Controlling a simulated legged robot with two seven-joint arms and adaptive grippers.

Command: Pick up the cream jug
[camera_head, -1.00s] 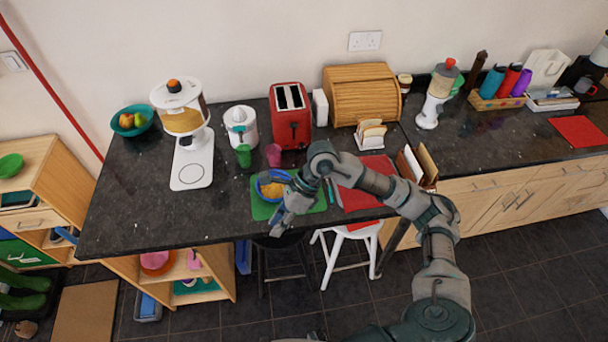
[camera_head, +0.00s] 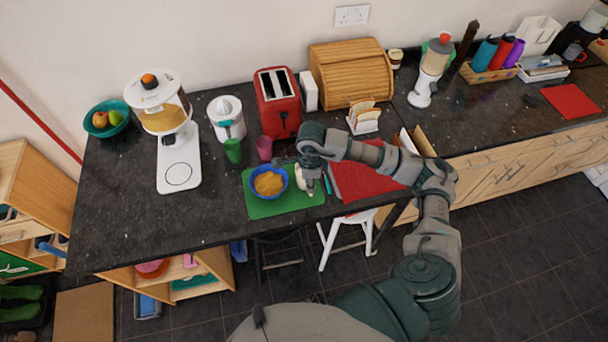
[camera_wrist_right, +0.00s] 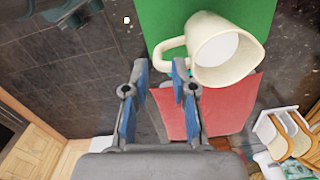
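The cream jug (camera_wrist_right: 229,52) stands at the right edge of the green mat (camera_wrist_right: 154,14), with its handle facing my right gripper. In the head view the jug (camera_head: 301,178) shows as a small pale shape, partly hidden by my right gripper (camera_head: 312,185). In the wrist view my right gripper (camera_wrist_right: 158,82) is open and empty. Its two blue-padded fingers are apart, and the handle lies just beyond the fingertips, nearer the right finger. I cannot tell whether they touch. My left gripper is not in view.
A blue bowl of yellow food (camera_head: 253,192) sits on the green mat left of the jug. A red mat (camera_head: 352,184) lies to the right. Green (camera_head: 233,151) and pink (camera_head: 264,148) cups and a red toaster (camera_head: 278,107) stand behind. The counter's front left is clear.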

